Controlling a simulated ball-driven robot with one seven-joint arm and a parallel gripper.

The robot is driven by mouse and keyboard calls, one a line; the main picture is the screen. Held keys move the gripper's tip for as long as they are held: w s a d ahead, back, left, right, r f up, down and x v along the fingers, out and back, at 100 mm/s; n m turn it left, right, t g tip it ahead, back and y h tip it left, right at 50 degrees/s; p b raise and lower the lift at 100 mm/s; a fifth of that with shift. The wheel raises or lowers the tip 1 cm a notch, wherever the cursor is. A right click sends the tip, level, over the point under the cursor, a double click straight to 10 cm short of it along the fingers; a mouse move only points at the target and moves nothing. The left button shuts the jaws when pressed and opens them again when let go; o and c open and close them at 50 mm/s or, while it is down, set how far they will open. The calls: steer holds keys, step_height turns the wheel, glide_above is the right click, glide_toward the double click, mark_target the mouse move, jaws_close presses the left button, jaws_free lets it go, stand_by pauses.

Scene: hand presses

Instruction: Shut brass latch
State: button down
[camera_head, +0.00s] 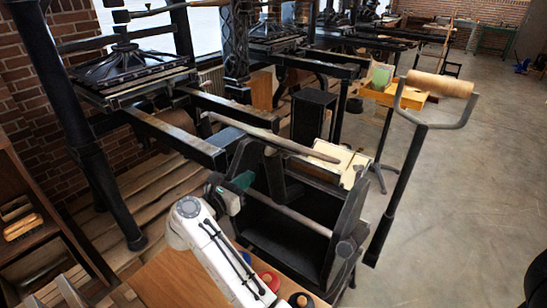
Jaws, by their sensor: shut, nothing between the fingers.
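I cannot make out a brass latch in the head view. My white arm rises from the bottom edge and bends at a rounded joint. Beyond it, my gripper (236,188) is a small grey and green shape at the left side of a black open-topped frame (275,240). It looks shut and empty, but its fingertips are too small and partly hidden to see clearly. I cannot tell whether it touches the frame.
A worn wooden bar (275,139) and a thinner rod (290,212) cross the frame. Black hand presses (130,68) line the left and back.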

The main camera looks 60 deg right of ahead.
mark_target(281, 150)
steer(key=d+p, duration=0.1)
steer(key=d, duration=0.6)
steer(key=d+p, duration=0.2)
steer(key=d, duration=0.5)
steer(key=shift+s+f, duration=0.15)
steer(key=shift+f, duration=0.05)
steer(key=shift+r, duration=0.1)
